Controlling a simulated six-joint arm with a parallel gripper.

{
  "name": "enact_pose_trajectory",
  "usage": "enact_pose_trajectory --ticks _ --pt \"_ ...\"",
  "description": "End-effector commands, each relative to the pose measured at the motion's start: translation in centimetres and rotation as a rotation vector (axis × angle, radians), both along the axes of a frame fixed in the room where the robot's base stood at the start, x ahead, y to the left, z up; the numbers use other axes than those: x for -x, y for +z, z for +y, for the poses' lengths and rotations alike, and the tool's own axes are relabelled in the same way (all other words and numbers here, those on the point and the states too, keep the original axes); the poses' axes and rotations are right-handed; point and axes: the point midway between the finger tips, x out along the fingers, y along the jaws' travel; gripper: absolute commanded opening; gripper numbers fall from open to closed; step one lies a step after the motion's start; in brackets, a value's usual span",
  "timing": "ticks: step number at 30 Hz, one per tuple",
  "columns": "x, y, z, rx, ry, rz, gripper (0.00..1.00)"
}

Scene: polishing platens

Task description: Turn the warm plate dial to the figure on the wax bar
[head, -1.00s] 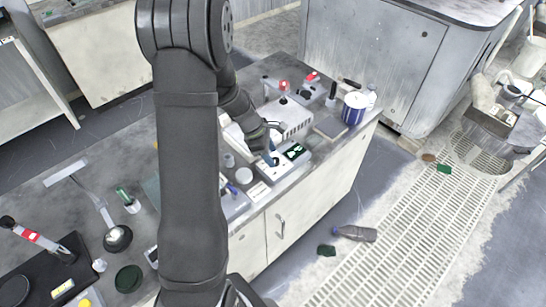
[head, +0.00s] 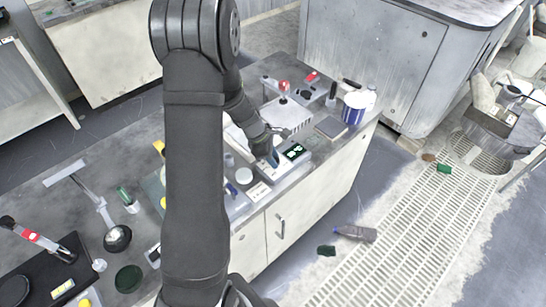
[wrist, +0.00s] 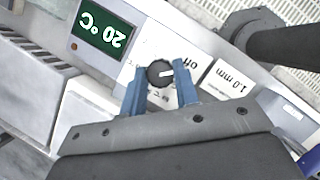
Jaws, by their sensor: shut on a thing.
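The warm plate dial (wrist: 160,73) is a round black knob with a white pointer line, on a white panel. The line points right in the wrist view, towards the printed word "off". My gripper (wrist: 159,88) has its blue fingers on both sides of the dial and is shut on it. A green display (wrist: 105,31) beside it reads 20 °C, upside down in this view. The display also shows in the head view (head: 293,151), with my gripper (head: 273,159) next to it. Other figures around the dial are partly hidden by the fingers. I cannot make out the wax bar.
In the head view a blue-and-white tub (head: 354,108) and a red-knobbed thing (head: 284,87) stand behind on the bench. A bottle (head: 355,233) lies on the floor.

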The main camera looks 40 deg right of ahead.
Motion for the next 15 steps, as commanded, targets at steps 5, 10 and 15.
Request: enact_pose_trajectory --ticks 5,10,15 --pt "-0.06 0.02 -0.04 0.001 -0.046 -0.001 0.05" --pt "-0.11 0.03 -0.11 0.0 -0.146 0.0 0.05" --pt "-0.16 0.01 -0.18 0.0 -0.291 0.0 0.05"
